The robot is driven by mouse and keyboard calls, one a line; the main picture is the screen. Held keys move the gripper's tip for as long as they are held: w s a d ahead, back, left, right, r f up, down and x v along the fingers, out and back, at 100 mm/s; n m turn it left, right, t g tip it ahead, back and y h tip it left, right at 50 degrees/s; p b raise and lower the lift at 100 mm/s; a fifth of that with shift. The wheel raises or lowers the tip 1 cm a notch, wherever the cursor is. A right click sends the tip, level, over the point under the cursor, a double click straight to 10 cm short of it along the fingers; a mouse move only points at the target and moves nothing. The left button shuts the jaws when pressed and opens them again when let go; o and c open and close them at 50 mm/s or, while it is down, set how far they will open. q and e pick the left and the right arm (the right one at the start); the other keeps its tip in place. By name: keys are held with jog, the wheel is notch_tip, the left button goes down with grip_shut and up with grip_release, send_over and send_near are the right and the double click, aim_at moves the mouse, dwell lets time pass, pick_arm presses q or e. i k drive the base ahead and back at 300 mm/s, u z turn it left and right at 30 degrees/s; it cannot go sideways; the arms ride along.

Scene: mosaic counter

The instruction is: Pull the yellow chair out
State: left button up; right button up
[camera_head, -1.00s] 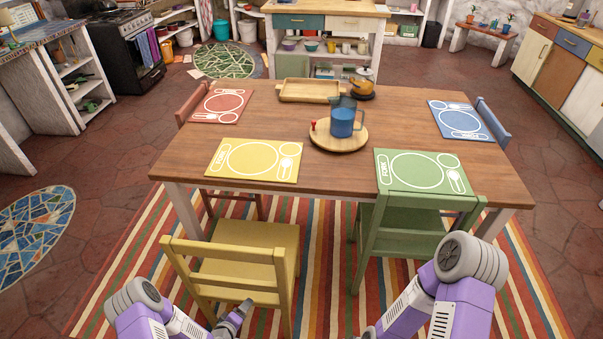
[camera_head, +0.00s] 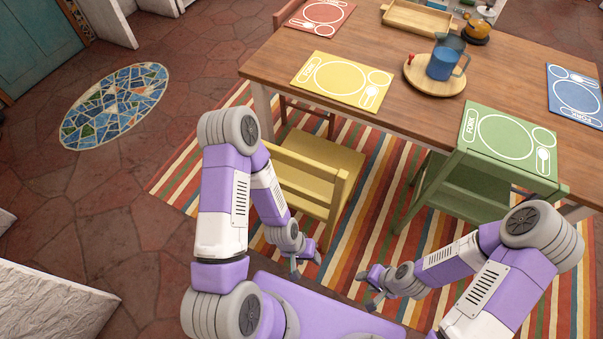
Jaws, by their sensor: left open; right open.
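The yellow chair (camera_head: 326,166) stands at the near side of the wooden table (camera_head: 400,122), in front of the yellow placemat (camera_head: 343,78). Its backrest faces me, and the far part of its seat lies at the table edge. My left forearm hides the left part of the backrest. My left gripper (camera_head: 306,267) is open and empty, pointing down just on the near side of the chair's back, by its right near leg. I cannot tell whether it touches the chair. My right gripper (camera_head: 364,291) is open and empty, lower and to the right, apart from the chair.
A green chair (camera_head: 450,192) stands at the table to the right, close to my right arm. A striped rug (camera_head: 375,225) lies under the chairs. Bare floor and a mosaic oval (camera_head: 115,105) lie to the left. A low white structure (camera_head: 45,305) is at the lower left.

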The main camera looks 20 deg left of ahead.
aim_at(317, 176)
jog(key=k, duration=0.5)
jog(key=z, duration=0.8)
jog(key=i, duration=0.95)
jog(key=u, duration=1.4)
